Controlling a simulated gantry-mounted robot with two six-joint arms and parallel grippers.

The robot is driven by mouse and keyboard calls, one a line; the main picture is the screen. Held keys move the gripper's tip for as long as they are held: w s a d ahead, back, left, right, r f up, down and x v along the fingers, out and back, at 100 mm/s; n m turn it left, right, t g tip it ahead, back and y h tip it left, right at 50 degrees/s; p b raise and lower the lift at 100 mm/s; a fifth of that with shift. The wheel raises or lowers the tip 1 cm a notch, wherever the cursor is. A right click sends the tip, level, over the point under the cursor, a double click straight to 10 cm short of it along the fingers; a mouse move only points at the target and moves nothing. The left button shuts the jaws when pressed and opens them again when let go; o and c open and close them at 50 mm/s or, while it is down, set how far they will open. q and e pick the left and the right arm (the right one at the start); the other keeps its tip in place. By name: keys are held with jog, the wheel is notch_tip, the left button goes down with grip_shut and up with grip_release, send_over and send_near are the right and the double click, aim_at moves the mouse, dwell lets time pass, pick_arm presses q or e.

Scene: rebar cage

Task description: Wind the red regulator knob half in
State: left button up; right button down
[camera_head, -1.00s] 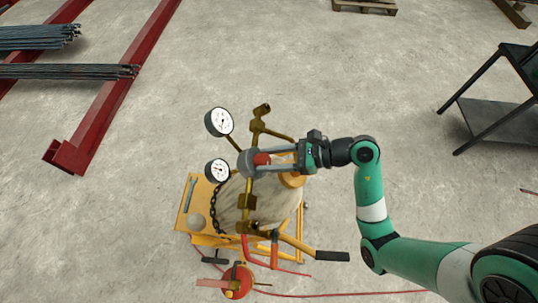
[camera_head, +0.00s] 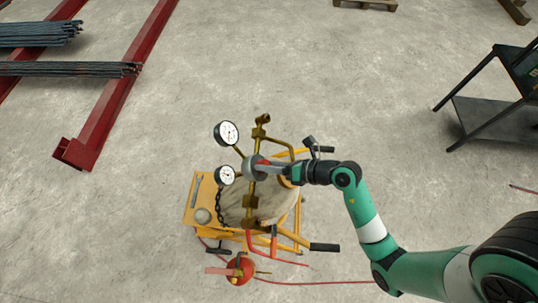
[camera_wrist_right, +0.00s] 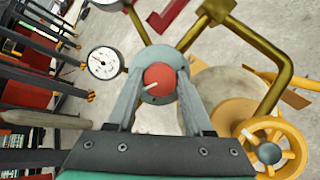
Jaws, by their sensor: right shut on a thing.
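The red regulator knob (camera_wrist_right: 160,77) sits at the middle of the round grey regulator body in the wrist view, with a white pointer mark towards the lower left. In the head view the knob (camera_head: 264,163) is mostly hidden by my gripper. My right gripper (camera_head: 268,168) reaches in from the right and is shut on the knob, one finger on either side of it. The regulator (camera_head: 249,166) is on brass pipework above a yellow cart. My left gripper is in neither view.
Two white dial gauges (camera_head: 226,133) stand left of the pipework. A yellow handwheel (camera_wrist_right: 268,150) is at lower right in the wrist view. The yellow cart (camera_head: 197,213) carries a pale cylinder. A red torch-like item (camera_head: 240,270) and red hose lie on the floor. A black shelf stand is at right.

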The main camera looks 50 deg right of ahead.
jog(key=m, duration=0.3)
jog(key=m+g+h, duration=0.1)
jog(key=m, duration=0.2)
jog(key=shift+a+r+m+h, duration=0.1)
jog(key=shift+r+m+h, duration=0.05)
jog(key=shift+m+h, duration=0.15)
jog(key=m+g, duration=0.1)
jog(key=m, duration=0.2)
jog(key=m+g, duration=0.1)
jog(key=m, duration=0.2)
jog(key=shift+w, duration=0.1)
dwell(0.3)
jog(key=shift+c, duration=1.5)
grip_release()
